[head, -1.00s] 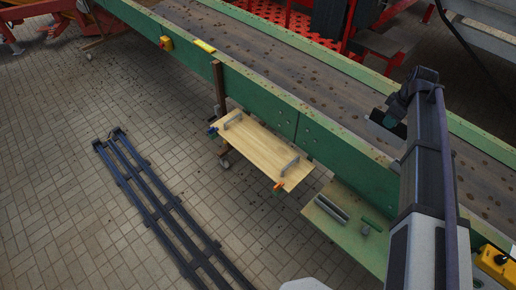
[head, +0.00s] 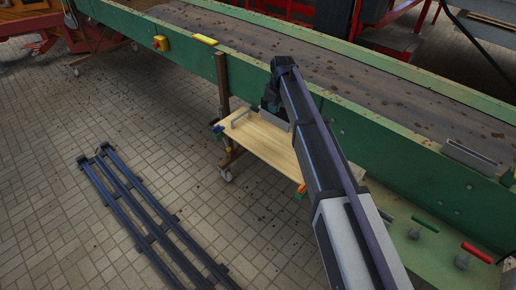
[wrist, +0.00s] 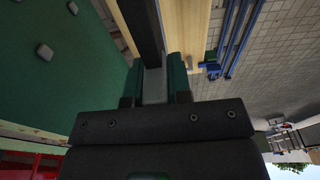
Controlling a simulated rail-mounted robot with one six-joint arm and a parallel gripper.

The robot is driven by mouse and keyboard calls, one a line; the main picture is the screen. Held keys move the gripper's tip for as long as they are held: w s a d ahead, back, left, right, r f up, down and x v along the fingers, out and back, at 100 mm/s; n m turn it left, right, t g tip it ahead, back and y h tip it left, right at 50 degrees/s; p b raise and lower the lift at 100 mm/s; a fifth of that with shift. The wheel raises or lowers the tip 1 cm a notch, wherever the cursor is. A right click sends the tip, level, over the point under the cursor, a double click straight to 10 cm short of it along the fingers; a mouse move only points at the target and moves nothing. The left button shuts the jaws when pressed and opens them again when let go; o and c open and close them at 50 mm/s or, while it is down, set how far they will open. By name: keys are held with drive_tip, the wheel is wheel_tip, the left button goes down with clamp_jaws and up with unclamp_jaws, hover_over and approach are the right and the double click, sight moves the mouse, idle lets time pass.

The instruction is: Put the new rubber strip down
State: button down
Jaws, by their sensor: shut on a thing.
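My gripper (head: 271,103) is at the far end of my arm, over the back part of the wooden board (head: 252,143), close to the green conveyor side. In the wrist view its two green fingers (wrist: 160,82) are shut on the rubber strip (wrist: 142,25), a long piece with a dark face and a grey part between the fingers. Pale wood of the board (wrist: 186,30) shows beside the strip. In the head view a grey length of the strip (head: 274,121) shows below the gripper. I cannot tell whether it touches the board.
A grey bracket (head: 240,118) stands on the board's left end. The green conveyor side (head: 180,58) runs behind the board. A green shelf (head: 425,250) with green- and red-handled tools lies right. A dark rail frame (head: 150,215) lies on the open tiled floor.

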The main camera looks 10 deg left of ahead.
sight(275, 125)
drive_tip(key=shift+d+f+b, duration=0.1)
drive_tip(key=shift+f+b, duration=0.15)
drive_tip(key=shift+b, duration=0.1)
wheel_tip(275, 125, down, 10)
drive_tip(key=b, duration=0.9)
drive_tip(key=shift+b, duration=0.4)
drive_tip(key=shift+r+p, duration=0.3)
drive_tip(key=shift+r, duration=0.05)
drive_tip(key=shift+f+b, duration=0.3)
drive_tip(key=c, duration=1)
unclamp_jaws()
drive_tip(key=shift+r, duration=0.1)
drive_tip(key=shift+c, duration=0.2)
drive_tip(key=r+p, duration=0.4)
drive_tip(key=d+r+p, duration=0.1)
drive_tip(key=r+p, duration=0.3)
drive_tip(key=s+r+p, duration=0.1)
drive_tip(key=r+p, duration=0.3)
drive_tip(key=shift+d+r+p, duration=0.15)
drive_tip(key=shift+r+p, duration=0.15)
drive_tip(key=shift+p, duration=0.1)
drive_tip(key=shift+f, duration=0.1)
